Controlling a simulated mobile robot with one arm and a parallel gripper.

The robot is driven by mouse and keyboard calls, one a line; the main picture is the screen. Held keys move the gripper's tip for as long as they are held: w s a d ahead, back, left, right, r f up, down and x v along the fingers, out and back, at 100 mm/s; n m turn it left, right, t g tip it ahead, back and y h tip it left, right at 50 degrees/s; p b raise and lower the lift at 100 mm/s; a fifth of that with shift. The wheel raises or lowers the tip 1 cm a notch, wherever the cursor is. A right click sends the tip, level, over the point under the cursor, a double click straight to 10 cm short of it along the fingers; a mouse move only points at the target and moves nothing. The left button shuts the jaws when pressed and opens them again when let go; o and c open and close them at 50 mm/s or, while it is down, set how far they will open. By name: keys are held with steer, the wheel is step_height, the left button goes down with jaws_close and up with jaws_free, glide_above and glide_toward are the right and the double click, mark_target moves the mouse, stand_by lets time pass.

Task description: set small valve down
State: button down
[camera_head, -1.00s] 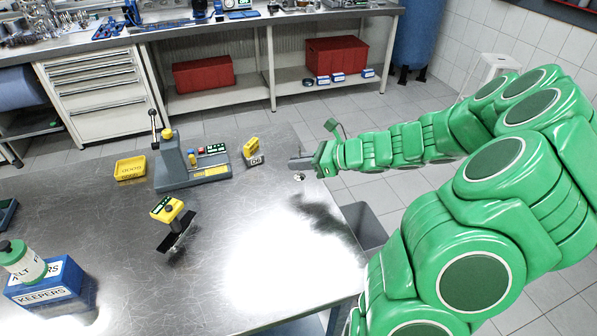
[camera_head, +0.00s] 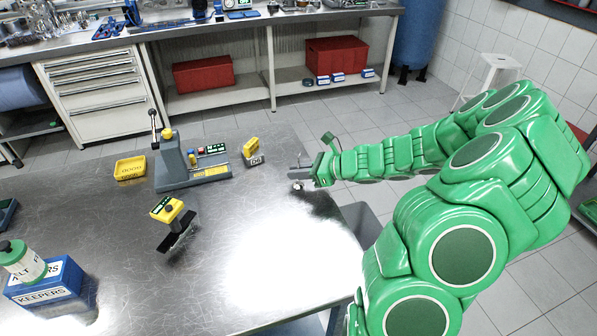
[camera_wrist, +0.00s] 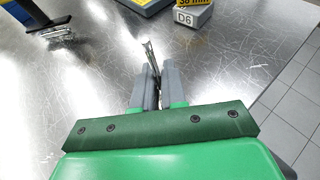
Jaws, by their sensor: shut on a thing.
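My gripper (camera_head: 292,173) is over the far right part of the steel table. In the wrist view its grey fingers (camera_wrist: 153,74) are closed together on the small valve (camera_wrist: 149,50), a thin metal piece sticking out past the fingertips. In the head view a small bright round part of the valve (camera_head: 297,186) shows just under the fingers. Whether the valve touches the table I cannot tell. Most of its stem is hidden between the fingers.
A grey block with a yellow top, marked D6 (camera_head: 253,158), stands left of my gripper. A grey fixture with a lever (camera_head: 185,178), a yellow tray (camera_head: 130,168) and a yellow-topped stand (camera_head: 172,218) are further left. The steel table (camera_head: 240,215) is bare around the gripper.

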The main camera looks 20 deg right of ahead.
steer(key=shift+f, duration=0.1)
steer(key=c, duration=1.2)
jaws_free()
